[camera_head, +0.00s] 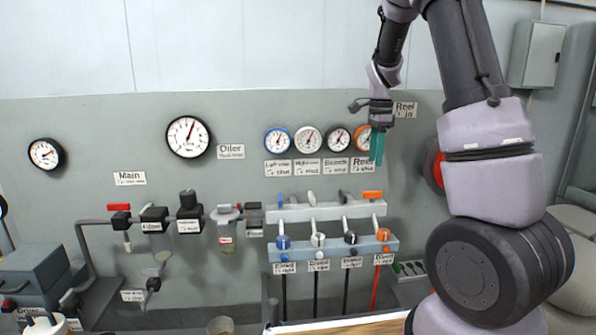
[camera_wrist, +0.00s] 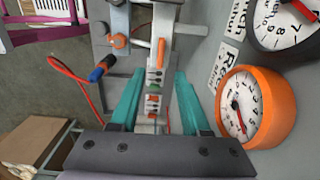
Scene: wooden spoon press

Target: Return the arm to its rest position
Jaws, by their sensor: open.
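My arm rises along the right side of the head view and bends over at the top. My gripper (camera_head: 377,146) hangs pointing down in front of the gauge wall, near the orange-rimmed gauge labelled Reel. Its teal fingers are apart in the wrist view (camera_wrist: 157,85), with nothing held between them. The orange gauge (camera_wrist: 256,107) is just right of the fingers in the wrist view, and partly hidden behind the gripper in the head view (camera_head: 362,135).
A row of valves with coloured knobs (camera_head: 384,234) sits on a pale manifold (camera_head: 330,247) below the gripper. Several other gauges (camera_head: 188,137) are on the wall. A grey box (camera_head: 536,54) is at upper right. The wall left of the gripper, above the gauges, is clear.

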